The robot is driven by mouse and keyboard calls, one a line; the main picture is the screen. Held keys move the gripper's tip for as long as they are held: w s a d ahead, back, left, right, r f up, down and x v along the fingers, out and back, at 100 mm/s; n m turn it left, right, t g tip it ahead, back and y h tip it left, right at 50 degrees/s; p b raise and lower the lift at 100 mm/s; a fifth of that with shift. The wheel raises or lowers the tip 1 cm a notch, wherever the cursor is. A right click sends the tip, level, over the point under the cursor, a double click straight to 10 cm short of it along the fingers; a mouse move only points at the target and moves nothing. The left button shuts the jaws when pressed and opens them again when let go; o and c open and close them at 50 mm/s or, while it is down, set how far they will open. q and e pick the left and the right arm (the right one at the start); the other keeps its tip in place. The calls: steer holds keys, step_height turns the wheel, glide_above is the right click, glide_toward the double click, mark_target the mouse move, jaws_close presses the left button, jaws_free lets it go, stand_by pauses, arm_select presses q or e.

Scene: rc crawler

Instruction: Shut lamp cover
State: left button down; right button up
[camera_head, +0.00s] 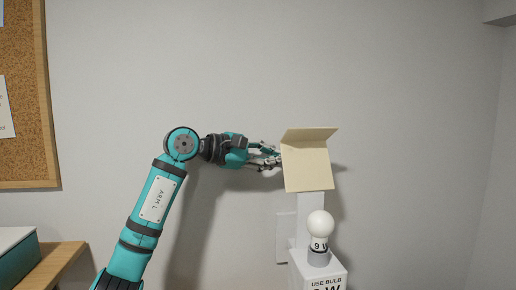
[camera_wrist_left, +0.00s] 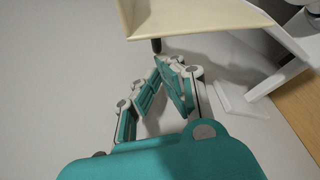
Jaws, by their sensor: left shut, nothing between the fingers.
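The cream lamp cover (camera_head: 308,169) is on the wall fixture in the head view, with a bent upper flap. Its underside and edge also show at the top of the left wrist view (camera_wrist_left: 190,14). My left gripper (camera_head: 278,158) is shut and empty, just left of the cover. In the left wrist view its fingers (camera_wrist_left: 168,66) converge just below a small dark peg (camera_wrist_left: 156,45) under the cover's edge. I cannot tell whether they touch it. My right gripper is not in view.
A white bulb (camera_head: 320,224) marked 9 W stands on a white box (camera_head: 318,270) below the cover. A white wall plate (camera_head: 284,238) is behind it. A wooden shelf (camera_head: 55,262) with a teal box (camera_head: 20,262) is at the lower left. A cork board (camera_head: 28,130) hangs at left.

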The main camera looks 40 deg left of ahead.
arm_select(q)
steer(key=x, duration=0.3)
steer(key=shift+a+p, duration=0.15)
steer(key=shift+p, duration=0.2)
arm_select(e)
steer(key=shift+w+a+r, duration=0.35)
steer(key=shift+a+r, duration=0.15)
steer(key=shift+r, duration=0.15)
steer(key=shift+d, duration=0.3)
